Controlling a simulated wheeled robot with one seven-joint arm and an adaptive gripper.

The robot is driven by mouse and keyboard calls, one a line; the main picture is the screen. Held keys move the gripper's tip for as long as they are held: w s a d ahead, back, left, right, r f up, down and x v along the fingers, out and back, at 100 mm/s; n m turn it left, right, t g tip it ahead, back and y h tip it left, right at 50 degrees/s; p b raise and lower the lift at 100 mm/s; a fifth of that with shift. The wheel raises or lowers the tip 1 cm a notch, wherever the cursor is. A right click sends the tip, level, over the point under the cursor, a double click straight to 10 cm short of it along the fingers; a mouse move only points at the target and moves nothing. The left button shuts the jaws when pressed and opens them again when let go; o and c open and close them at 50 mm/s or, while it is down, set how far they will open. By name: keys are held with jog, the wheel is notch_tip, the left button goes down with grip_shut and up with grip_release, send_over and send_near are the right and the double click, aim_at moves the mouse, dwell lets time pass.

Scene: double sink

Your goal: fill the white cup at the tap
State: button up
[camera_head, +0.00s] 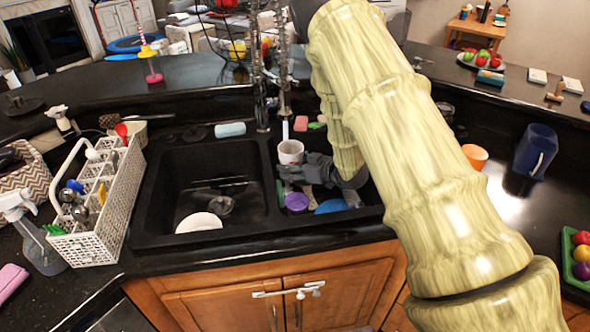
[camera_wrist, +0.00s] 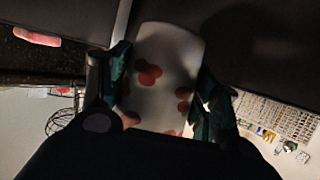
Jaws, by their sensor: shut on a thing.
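The white cup (camera_head: 290,150) is at the back of the right sink basin, near the divider, and looks roughly upright. In the wrist view the cup (camera_wrist: 165,60) shows red spots and sits between the two dark green fingers of my gripper (camera_wrist: 160,72). My gripper (camera_head: 318,170) is shut on the cup from its right side, over the basin. The tap (camera_head: 284,85) stands behind the sink, above and just behind the cup. A narrow pale blue strip shows right above the cup; I cannot tell whether it is water. The inside of the cup is too small to judge.
The right basin holds a purple dish (camera_head: 297,202) and a blue plate (camera_head: 331,206). A white bowl (camera_head: 199,222) lies in the left basin. A white cutlery rack (camera_head: 98,205) stands left. An orange cup (camera_head: 475,156) and a blue mug (camera_head: 535,150) stand right.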

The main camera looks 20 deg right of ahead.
jog(key=w+d, duration=0.1)
jog(key=w, duration=0.9)
dwell(0.5)
jog(key=shift+d, duration=0.1)
dwell(0.7)
jog(key=s, duration=0.4)
jog(key=s+a+p, duration=0.1)
jog(key=s, duration=0.8)
jog(key=shift+a, duration=0.3)
jog(key=shift+r+p, duration=0.1)
jog(key=shift+p, duration=0.2)
jog(key=shift+r+p, duration=3.85)
jog(key=shift+r, duration=2.3)
